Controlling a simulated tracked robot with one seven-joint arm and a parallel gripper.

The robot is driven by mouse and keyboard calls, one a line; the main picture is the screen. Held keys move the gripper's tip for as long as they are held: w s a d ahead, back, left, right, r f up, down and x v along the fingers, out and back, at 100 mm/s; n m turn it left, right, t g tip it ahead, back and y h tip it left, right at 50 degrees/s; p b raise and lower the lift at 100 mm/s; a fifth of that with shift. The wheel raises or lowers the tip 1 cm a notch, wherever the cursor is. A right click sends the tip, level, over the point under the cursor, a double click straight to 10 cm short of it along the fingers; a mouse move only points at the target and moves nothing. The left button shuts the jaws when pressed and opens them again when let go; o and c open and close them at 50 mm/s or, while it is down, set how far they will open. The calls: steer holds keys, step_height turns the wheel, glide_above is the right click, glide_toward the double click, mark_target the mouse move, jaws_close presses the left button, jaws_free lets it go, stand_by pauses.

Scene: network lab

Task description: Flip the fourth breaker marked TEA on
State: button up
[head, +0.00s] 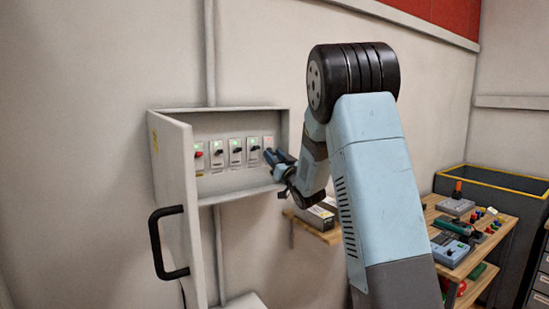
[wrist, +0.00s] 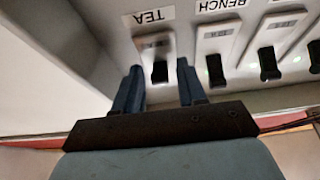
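The TEA breaker (wrist: 152,43) shows upside down in the wrist view under its TEA label (wrist: 148,16), with a black toggle (wrist: 160,72). In the head view it is the rightmost breaker (head: 268,140), partly hidden by my gripper (head: 273,158). My gripper (wrist: 160,68) is open, its two blue fingers on either side of the toggle. I cannot tell whether they touch it. No lit lamp shows on the TEA breaker. The BENCH breaker (wrist: 220,42) is beside it, with a green lamp.
The breaker box (head: 230,184) is on the wall, its door (head: 180,215) swung open at the left with a black handle (head: 168,243). A red-toggle breaker (head: 199,158) is leftmost. A small shelf (head: 325,236) sits below right. A cluttered wooden bench (head: 490,240) stands at the right.

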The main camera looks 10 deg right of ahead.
mark_target(269, 148)
steer(key=c, duration=0.7)
steer(key=shift+s+d+r+g+h, duration=0.1)
steer(key=shift+r+g+h, duration=0.1)
steer(key=shift+r+g, duration=0.3)
steer(key=shift+s+d+r+g+h, duration=0.1)
steer(key=shift+r+g+h, duration=0.1)
steer(key=shift+g, duration=0.5)
steer(key=shift+r+g+h, duration=0.3)
steer(key=shift+r+g, duration=0.05)
steer(key=shift+g, duration=0.65)
steer(key=shift+w+a+r+g+h, duration=0.1)
steer(key=shift+r+g+h, duration=0.25)
steer(key=shift+g, duration=0.55)
steer(key=shift+w+r+g+h, duration=0.1)
steer(key=shift+r+g+h, duration=0.25)
steer(key=shift+g, duration=0.55)
steer(key=shift+r+g, duration=0.3)
steer(key=shift+g, duration=0.6)
steer(key=o, duration=1)
steer(key=shift+a, duration=0.1)
